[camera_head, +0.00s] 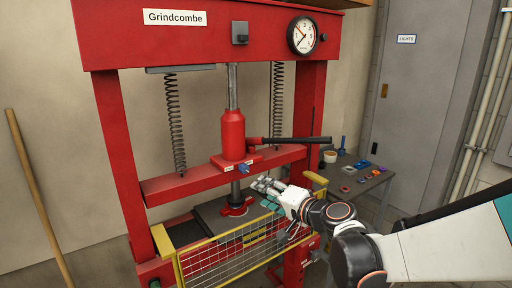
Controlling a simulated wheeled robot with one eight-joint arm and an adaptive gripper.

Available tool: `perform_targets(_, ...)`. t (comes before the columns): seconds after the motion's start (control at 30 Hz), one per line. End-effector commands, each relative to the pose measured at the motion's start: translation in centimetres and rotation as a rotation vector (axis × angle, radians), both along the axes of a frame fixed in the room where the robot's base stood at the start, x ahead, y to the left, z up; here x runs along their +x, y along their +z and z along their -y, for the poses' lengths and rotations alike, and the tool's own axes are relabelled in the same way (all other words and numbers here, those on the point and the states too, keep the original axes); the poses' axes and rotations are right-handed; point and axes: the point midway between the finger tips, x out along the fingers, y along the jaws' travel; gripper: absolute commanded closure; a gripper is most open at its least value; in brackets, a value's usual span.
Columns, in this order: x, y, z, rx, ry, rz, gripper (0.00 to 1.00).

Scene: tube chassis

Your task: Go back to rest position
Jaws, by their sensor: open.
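My gripper (266,190) is open at the middle of the view, reaching in from the right. It is just above the mesh guard and in front of the press bed. Nothing shows between its fingers, though they are small in the picture. The red hydraulic press (109,140) fills the left and centre. Its red bottle jack (232,135) stands on the crossbeam, with a black pump handle (298,140) pointing right. A small blue knob (243,169) sits at the foot of the jack, above and left of my gripper; the two look apart.
A mesh guard with a yellow frame (176,268) stands low in front of the press, close under my gripper. A grey side table (374,186) with several small items stands behind right. A grey door (418,90) is at the back. A wooden pole (37,195) leans at left.

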Motion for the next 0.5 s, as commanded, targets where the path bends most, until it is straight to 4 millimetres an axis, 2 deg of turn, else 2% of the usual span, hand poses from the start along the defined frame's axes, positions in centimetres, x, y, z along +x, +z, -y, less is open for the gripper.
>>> perform_targets(0.03,-1.4,0.4,0.3,-0.054,0.010,-0.006,0.52)
perform_targets(0.2,-5.8,0.4,1.5,-0.246,0.046,-0.035,0.52)
perform_targets(0.5,-14.3,-1.0,5.5,-0.583,0.090,-0.111,0.52)
